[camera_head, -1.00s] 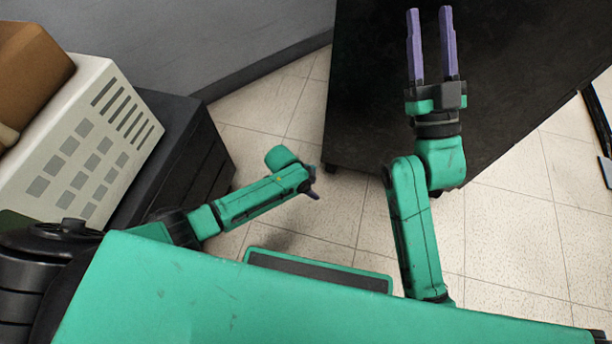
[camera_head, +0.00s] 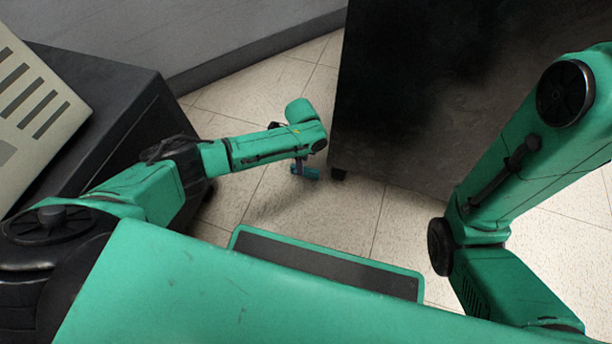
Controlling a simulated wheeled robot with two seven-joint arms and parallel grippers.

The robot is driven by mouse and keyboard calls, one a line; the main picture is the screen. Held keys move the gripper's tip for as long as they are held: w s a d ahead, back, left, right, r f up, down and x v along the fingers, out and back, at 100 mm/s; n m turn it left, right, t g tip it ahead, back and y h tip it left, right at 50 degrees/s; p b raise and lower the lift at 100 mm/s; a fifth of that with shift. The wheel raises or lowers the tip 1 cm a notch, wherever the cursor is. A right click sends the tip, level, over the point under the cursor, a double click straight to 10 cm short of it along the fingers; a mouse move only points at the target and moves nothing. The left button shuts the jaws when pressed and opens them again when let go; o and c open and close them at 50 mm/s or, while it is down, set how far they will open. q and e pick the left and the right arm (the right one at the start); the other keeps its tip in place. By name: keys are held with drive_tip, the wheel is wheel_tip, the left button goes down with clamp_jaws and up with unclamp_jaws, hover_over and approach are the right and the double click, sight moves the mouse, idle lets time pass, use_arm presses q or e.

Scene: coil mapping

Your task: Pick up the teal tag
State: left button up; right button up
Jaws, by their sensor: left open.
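My left arm reaches in from the left, and its gripper (camera_head: 303,169) points down, mostly hidden below the wrist, above the floor near the dark cabinet's corner. It is open. A small blue-teal piece shows at the gripper's end; I cannot tell whether it is the teal tag or part of the gripper. No other teal tag can be made out. My right arm rises along the right side, and its gripper is outside the picture.
A large black cabinet (camera_head: 400,120) stands ahead, close to my left wrist. A dark box-shaped unit (camera_head: 110,130) stands at left with a light slotted panel (camera_head: 35,110) on it. Pale tiled floor (camera_head: 330,215) between them is clear. A grey wall (camera_head: 210,30) is behind.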

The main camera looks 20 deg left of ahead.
sight(305, 172)
use_arm(q)
drive_tip(key=f+b, duration=0.5)
drive_tip(key=shift+w+a+f, duration=0.15)
drive_tip(key=shift+a+f, duration=0.1)
drive_tip(key=shift+r, duration=0.25)
clamp_jaws()
drive_tip(key=shift+p, duration=0.3)
